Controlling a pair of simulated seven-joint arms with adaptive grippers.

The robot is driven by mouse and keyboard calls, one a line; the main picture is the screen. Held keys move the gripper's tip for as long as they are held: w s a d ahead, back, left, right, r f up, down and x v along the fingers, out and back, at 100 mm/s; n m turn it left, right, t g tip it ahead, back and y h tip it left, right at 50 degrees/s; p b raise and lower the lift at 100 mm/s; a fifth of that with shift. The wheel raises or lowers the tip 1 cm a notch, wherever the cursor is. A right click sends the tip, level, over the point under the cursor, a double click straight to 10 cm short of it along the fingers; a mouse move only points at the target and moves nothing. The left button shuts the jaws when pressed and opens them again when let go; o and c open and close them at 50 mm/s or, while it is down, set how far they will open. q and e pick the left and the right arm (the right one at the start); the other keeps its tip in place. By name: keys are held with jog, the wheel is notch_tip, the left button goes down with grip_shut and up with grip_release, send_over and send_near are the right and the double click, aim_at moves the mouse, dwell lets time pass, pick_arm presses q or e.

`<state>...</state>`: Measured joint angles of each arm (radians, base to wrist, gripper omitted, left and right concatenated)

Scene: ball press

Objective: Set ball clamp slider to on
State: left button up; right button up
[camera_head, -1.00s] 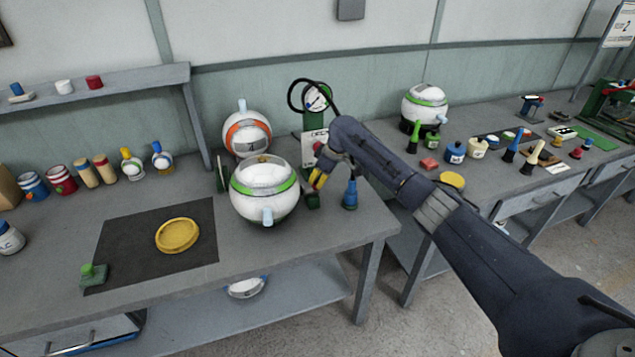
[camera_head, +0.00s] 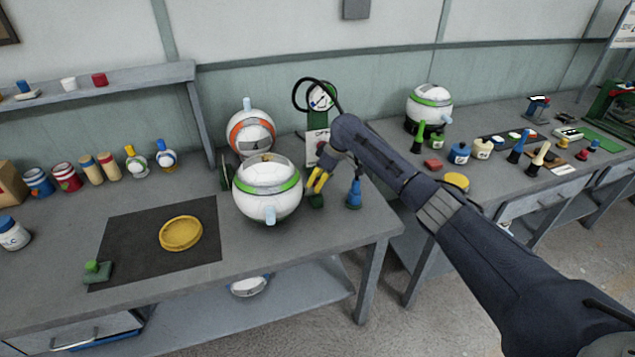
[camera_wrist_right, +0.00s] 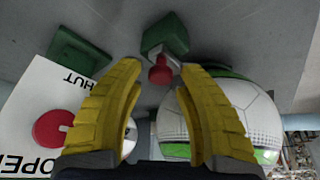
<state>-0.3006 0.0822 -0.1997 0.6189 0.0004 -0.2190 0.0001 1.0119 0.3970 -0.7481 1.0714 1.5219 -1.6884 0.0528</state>
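The white ball with a green band (camera_head: 267,203) sits on the table's right part and also shows in the wrist view (camera_wrist_right: 252,118). Beside it stands the green press, with a white OPEN/SHUT sign (camera_wrist_right: 32,105) carrying a red round knob (camera_wrist_right: 53,128). A green block (camera_wrist_right: 166,34) with a red-tipped knob (camera_wrist_right: 160,74) lies ahead of my fingers, near the ball; which part is the clamp slider is not clear. My right gripper (camera_head: 318,181) is open, its yellow fingers pointing down beside the ball. In the wrist view (camera_wrist_right: 160,78) the red-tipped knob appears between the fingertips, contact unclear. My left gripper is out of view.
A ball with an orange band (camera_head: 250,134) stands behind. A blue tool (camera_head: 354,194) stands right of my gripper, near the table edge. A yellow disc (camera_head: 181,233) lies on the dark mat (camera_head: 128,225) at left. A second bench with several small items is at right.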

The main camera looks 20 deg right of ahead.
jog(key=v, duration=1.1)
jog(key=shift+r, duration=0.2)
